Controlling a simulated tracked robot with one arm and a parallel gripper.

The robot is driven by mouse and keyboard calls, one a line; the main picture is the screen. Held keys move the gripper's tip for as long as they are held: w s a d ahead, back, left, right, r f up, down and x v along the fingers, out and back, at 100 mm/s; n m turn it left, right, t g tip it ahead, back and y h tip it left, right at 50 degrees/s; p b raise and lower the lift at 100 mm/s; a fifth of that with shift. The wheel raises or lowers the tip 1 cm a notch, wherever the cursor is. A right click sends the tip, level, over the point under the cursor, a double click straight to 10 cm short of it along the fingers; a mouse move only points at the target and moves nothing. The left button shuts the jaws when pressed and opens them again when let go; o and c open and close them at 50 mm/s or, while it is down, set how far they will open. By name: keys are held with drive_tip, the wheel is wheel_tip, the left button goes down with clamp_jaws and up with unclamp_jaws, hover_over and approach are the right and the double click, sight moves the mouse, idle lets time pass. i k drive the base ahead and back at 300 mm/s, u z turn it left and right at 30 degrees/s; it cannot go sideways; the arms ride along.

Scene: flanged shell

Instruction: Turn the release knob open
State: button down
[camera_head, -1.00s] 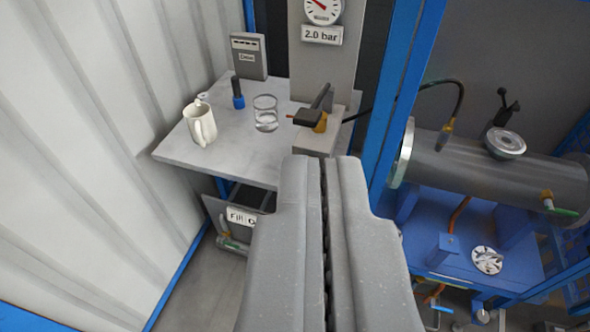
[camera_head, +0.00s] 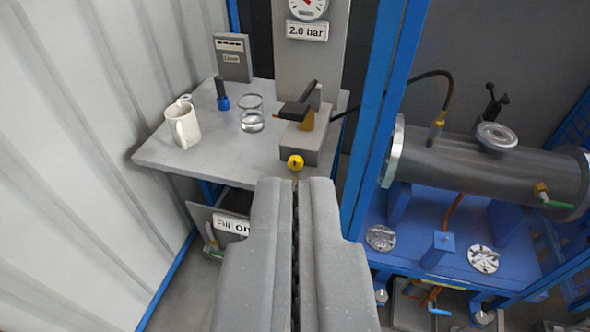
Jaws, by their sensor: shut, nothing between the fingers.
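A round yellow knob (camera_head: 295,162) with a dark mark sits on the front of a grey block (camera_head: 302,143) on the table; it looks like the release knob. A black lever (camera_head: 299,106) with a brass-coloured part under it stands on top of the block. My gripper (camera_head: 296,182) is shut and empty. Its fingertips appear just below the knob in the picture, apart from it as far as I can see. The gripper hides what lies below and behind it.
The grey table (camera_head: 200,150) carries a white mug (camera_head: 184,124), a glass (camera_head: 252,114) and a blue-based dark post (camera_head: 222,94). A blue frame post (camera_head: 382,110) stands right of the block, before a grey cylinder shell (camera_head: 480,172). A gauge panel (camera_head: 312,60) reads "2.0 bar".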

sight(296, 162)
drive_tip(key=k, duration=1.3)
drive_tip(key=z, duration=0.2)
drive_tip(key=i, duration=1.75)
drive_tip(key=u, duration=0.85)
